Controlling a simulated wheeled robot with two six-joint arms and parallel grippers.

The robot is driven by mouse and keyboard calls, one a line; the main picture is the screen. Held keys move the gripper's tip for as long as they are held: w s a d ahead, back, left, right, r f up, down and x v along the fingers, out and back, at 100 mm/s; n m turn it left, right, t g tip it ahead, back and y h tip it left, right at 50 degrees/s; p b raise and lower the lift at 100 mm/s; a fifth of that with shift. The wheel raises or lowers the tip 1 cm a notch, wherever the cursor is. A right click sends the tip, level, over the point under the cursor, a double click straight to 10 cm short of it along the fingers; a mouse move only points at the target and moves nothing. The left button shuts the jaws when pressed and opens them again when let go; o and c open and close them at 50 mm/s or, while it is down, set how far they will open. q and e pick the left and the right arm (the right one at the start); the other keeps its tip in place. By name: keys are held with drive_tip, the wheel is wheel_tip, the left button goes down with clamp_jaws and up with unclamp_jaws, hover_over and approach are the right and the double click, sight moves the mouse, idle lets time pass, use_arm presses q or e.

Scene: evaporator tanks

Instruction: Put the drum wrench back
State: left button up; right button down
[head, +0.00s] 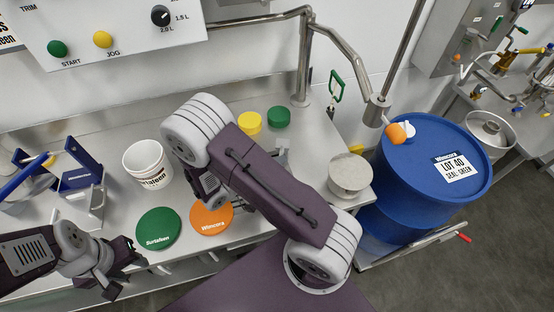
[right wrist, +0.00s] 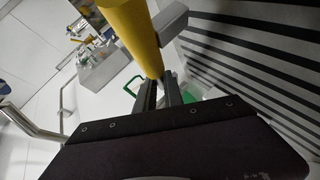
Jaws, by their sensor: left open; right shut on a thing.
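My right gripper (right wrist: 158,92) is shut on a thick yellow bar (right wrist: 130,35), which I take to be the drum wrench. The bar runs up out of the right wrist view, so its far end is cut off. A grey block sits beside it there.
A green lid (head: 158,229), an orange lid (head: 211,217) and a white bucket (head: 147,163) stand on the bench. A round grey pan (head: 350,174) is at its right end. A blue drum (head: 425,165) stands to the right. A green-handled tool (head: 336,86) is at the back.

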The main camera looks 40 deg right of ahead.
drive_tip(key=shift+f+b, duration=0.8)
drive_tip(key=shift+f, duration=0.15)
drive_tip(key=c, duration=1.4)
unclamp_jaws()
drive_tip(key=shift+o, duration=0.2)
drive_tip(key=p+v, duration=0.1)
drive_tip(key=v, duration=0.8)
drive_tip(key=shift+r, duration=0.1)
